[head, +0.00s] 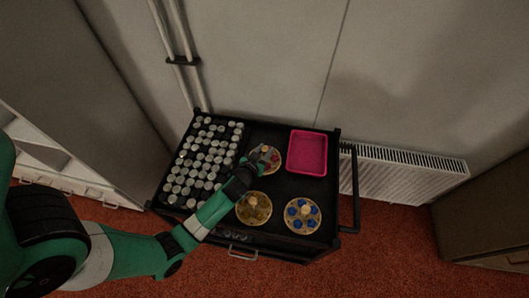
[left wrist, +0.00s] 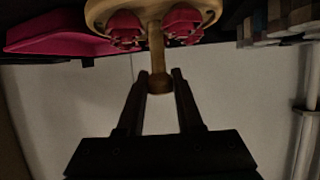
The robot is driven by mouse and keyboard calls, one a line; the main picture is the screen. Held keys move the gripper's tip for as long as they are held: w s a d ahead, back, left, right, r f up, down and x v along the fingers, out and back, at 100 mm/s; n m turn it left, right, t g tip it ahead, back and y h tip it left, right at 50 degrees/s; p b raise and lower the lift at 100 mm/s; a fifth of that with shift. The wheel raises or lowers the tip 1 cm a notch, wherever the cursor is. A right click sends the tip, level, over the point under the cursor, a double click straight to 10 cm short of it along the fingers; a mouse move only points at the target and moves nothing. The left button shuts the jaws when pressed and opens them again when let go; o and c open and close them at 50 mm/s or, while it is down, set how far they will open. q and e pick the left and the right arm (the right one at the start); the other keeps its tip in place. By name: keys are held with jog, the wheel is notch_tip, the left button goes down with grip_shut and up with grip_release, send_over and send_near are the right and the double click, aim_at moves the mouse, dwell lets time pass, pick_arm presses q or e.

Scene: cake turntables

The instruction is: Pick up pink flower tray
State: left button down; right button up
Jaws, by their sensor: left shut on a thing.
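The pink flower tray (head: 274,166) is a round tan disc with pink-red flowers and a central post, at the back middle of the black cart. In the left wrist view the tray (left wrist: 155,10) shows upside down at the top, with two pink flowers and its post reaching to my fingers. My left gripper (left wrist: 160,83) is shut on the knob at the post's end; in the head view the gripper (head: 257,160) covers part of the tray. I cannot tell whether the tray is clear of the cart top. My right gripper is not in view.
A yellow flower tray (head: 254,208) and a blue flower tray (head: 302,215) stand nearer the front. A bright pink square bin (head: 307,152) sits at the back right. Many small capped jars (head: 205,160) fill the cart's left side.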

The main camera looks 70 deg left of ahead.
pick_arm(q)
jog(key=s+d+r+p, duration=0.4)
jog(key=d+r+p, duration=0.2)
jog(key=d+r, duration=0.4)
jog(key=d, duration=0.3)
jog(key=shift+d+r+p, duration=0.2)
jog(key=shift+d+p, duration=0.05)
jog(key=shift+p, duration=0.15)
